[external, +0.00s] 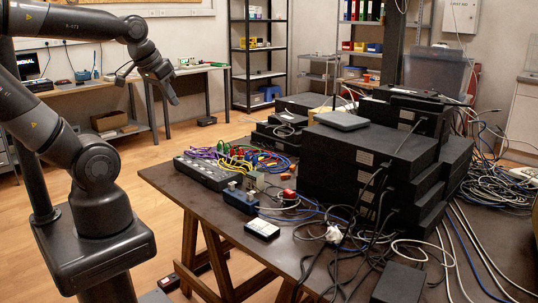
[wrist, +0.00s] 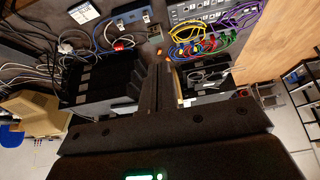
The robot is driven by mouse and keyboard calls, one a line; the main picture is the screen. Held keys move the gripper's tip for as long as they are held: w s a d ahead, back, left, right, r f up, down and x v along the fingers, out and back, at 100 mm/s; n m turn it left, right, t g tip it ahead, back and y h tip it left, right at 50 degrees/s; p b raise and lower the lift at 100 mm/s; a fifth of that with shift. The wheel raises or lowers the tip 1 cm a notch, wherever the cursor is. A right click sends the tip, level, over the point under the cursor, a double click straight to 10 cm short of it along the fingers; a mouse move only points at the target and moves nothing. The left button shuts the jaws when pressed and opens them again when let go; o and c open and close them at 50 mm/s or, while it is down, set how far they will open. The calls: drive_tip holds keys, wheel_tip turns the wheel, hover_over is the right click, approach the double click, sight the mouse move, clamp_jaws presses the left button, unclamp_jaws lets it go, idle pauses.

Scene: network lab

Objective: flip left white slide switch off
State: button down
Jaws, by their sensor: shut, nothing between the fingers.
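No white slide switch can be made out for certain in either view; it is too small to tell. A grey panel (external: 201,173) with a row of small parts lies at the table's left edge. It also shows at the top of the wrist view (wrist: 190,12). A blue box (external: 241,200) and a small white-faced device (external: 262,228) lie in front of it; the wrist view shows the blue box (wrist: 131,18) and the white-faced device (wrist: 83,13) too. My gripper (external: 174,100) is shut and empty, in the air behind and above the panel, apart from everything.
Stacked black equipment boxes (external: 368,160) fill the table's middle. Coloured cables (external: 243,158) bunch behind the panel, and loose cables (external: 335,238) cover the front. The air over the panel looks clear. A shelf rack (external: 258,50) stands at the back.

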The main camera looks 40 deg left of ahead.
sight(194, 153)
drive_tip(key=w+a+f+n+y, duration=0.2)
drive_tip(key=w+a+f+n, duration=1.05)
drive_tip(key=a+f, duration=0.2)
drive_tip(key=a+f+n+y, duration=0.2)
drive_tip(key=a+f+n, duration=0.2)
drive_tip(key=a, duration=0.5)
wheel_tip(194, 153, down, 2)
drive_tip(key=shift+s+a+f+y, duration=0.25)
drive_tip(key=shift+s+a+y, duration=0.05)
drive_tip(key=shift+s, duration=0.1)
drive_tip(key=shift+f, duration=0.1)
drive_tip(key=x, duration=0.9)
drive_tip(key=shift+w+a+f, duration=0.1)
drive_tip(key=shift+w+f, duration=0.1)
drive_tip(key=w, duration=0.3)
drive_tip(key=shift+w, duration=0.6)
